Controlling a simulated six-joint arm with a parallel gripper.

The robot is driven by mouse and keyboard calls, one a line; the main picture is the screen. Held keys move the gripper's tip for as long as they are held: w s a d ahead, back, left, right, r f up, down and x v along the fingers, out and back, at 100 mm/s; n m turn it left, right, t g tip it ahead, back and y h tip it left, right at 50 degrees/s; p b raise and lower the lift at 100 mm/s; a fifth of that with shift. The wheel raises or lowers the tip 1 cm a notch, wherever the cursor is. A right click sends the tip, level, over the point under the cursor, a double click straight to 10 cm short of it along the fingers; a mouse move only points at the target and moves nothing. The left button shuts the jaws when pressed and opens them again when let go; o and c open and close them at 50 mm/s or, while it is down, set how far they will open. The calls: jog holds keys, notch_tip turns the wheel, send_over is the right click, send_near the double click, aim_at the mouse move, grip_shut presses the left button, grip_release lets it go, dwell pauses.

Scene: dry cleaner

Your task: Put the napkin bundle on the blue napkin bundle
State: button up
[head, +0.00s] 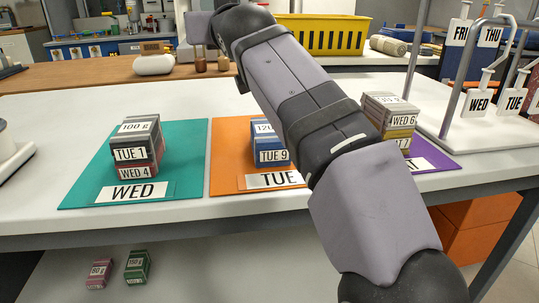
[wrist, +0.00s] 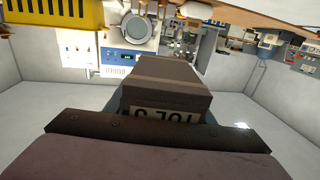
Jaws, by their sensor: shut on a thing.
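In the wrist view, my gripper (wrist: 160,132) is shut on a grey-brown napkin bundle (wrist: 168,80). Its white label is partly covered by the dark jaw edge, so I cannot read it fully. In the head view, my gripper and the held bundle are not visible; only my arm crosses the picture. The blue napkin bundle (head: 282,146), labelled TUE 9, sits on the orange TUE mat (head: 228,160) at the middle of the counter. My arm covers part of its right side.
A grey bundle (head: 142,143) lies on a red bundle (head: 150,171) on the teal WED mat (head: 90,180). Another stack (head: 392,108) stands on the purple mat (head: 430,155), partly behind my arm. A white tag rack (head: 465,125) is at right. Two small bundles lie on the lower shelf (head: 220,265).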

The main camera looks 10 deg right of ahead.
aim_at(270, 140)
jog(key=s+d+f+m+h+b, duration=0.1)
jog(key=s+d+h+b, duration=0.1)
jog(key=s+d+b, duration=0.35)
jog(key=s+d+f+m+h+b, duration=0.1)
jog(key=s+d+b, duration=0.2)
jog(key=s+b, duration=0.5)
jog(key=f+b, duration=0.1)
jog(key=f, duration=0.1)
jog(key=f+b, duration=0.2)
jog(key=s+f+b, duration=0.1)
jog(key=f, duration=0.1)
jog(key=shift+a+f, duration=0.1)
jog(key=shift+f, duration=0.2)
notch_tip(270, 140, down, 4)
jog(key=b, duration=0.4)
jog(key=shift+r, duration=0.1)
jog(key=o, duration=1.1)
